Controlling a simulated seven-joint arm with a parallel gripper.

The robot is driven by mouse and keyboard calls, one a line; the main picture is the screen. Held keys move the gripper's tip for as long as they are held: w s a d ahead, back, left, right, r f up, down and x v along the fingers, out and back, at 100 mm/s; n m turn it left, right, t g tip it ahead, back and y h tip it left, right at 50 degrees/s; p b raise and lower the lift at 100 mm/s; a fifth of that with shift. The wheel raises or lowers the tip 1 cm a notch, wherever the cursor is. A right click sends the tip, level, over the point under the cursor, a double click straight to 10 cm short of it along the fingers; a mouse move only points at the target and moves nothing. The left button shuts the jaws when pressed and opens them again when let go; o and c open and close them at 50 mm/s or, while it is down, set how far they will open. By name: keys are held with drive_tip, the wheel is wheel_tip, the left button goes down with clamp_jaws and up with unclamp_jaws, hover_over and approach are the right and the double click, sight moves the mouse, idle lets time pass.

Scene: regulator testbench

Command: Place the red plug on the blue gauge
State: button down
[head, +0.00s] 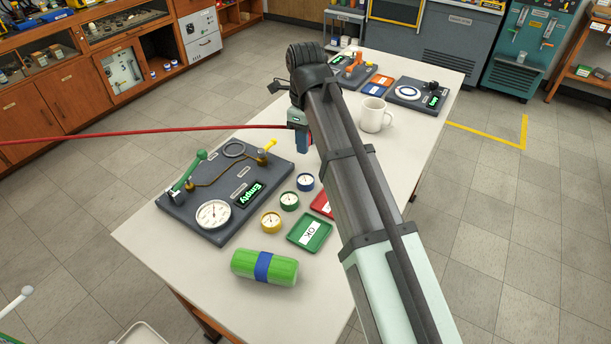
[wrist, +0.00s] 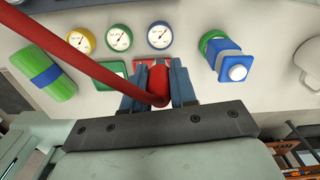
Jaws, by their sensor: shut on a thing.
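My gripper (head: 303,143) is shut on the red plug (wrist: 160,82), which shows between the blue fingers in the wrist view. A red hose (head: 150,133) runs from it to the left. The blue gauge (head: 305,182), a small round dial with a blue rim, lies face up on the white table, beside the green and yellow gauges. In the wrist view the blue gauge (wrist: 160,36) is just beyond the fingertips, apart from the plug. In the head view my gripper is above the table, and the plug is mostly hidden by the fingers.
The dark regulator board (head: 225,185) is left of the gauges. A green tray (head: 310,232), a partly hidden red tray (head: 322,204) and a green cylinder (head: 264,267) lie nearer. A white mug (head: 374,115) stands behind my arm. A green-and-blue part (wrist: 229,60) is right of the gauges.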

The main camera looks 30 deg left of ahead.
sight(306, 179)
drive_tip(key=shift+f, duration=4.95)
drive_tip(key=shift+f, duration=0.1)
drive_tip(key=c, duration=0.9)
unclamp_jaws()
wheel_tip(306, 179, up, 12)
drive_tip(key=shift+r, duration=0.15)
